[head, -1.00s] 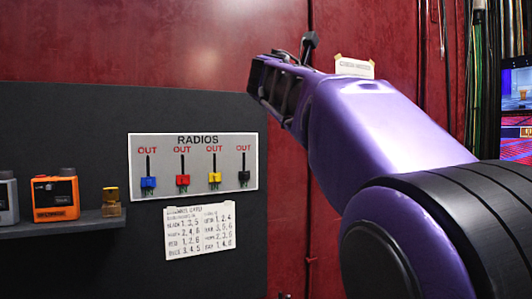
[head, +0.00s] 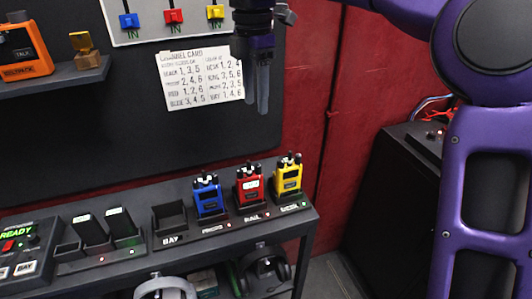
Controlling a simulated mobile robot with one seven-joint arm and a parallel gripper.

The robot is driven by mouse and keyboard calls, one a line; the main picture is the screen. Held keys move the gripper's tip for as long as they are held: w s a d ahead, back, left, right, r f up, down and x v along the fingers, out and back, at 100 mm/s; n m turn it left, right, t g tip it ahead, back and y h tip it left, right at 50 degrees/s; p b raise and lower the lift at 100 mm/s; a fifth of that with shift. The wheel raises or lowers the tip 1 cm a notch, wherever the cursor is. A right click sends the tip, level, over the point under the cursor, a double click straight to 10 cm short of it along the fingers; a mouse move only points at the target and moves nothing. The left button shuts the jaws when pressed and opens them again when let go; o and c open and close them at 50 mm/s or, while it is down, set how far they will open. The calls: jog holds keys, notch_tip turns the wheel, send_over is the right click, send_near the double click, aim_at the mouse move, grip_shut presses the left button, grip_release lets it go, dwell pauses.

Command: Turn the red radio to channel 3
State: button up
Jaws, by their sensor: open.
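The red radio (head: 250,187) stands upright in a cradle on the dark desk, between the blue radio (head: 208,198) and the yellow radio (head: 288,179). It has a small pale screen and dark knobs on top. The screen's digit is too small to read. My gripper (head: 257,108) hangs with its fingers pointing down, above the red radio in the picture and apart from it. It is open and empty. A channel card (head: 200,78) is fixed to the dark board, its right edge partly behind my gripper.
An empty cradle (head: 170,217) stands left of the blue radio, beside charging packs (head: 88,230) and a box reading READY (head: 20,245). Headsets (head: 165,288) sit under the desk. A shelf (head: 60,79) holds an orange beltpack (head: 22,50). A black cabinet (head: 405,190) stands at right.

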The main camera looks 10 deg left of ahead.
aim_at(258, 165)
notch_tip(258, 165, down, 17)
jog(key=shift+s+d+f, duration=0.1)
jog(key=shift+s, duration=0.05)
dwell(0.4)
grip_shut()
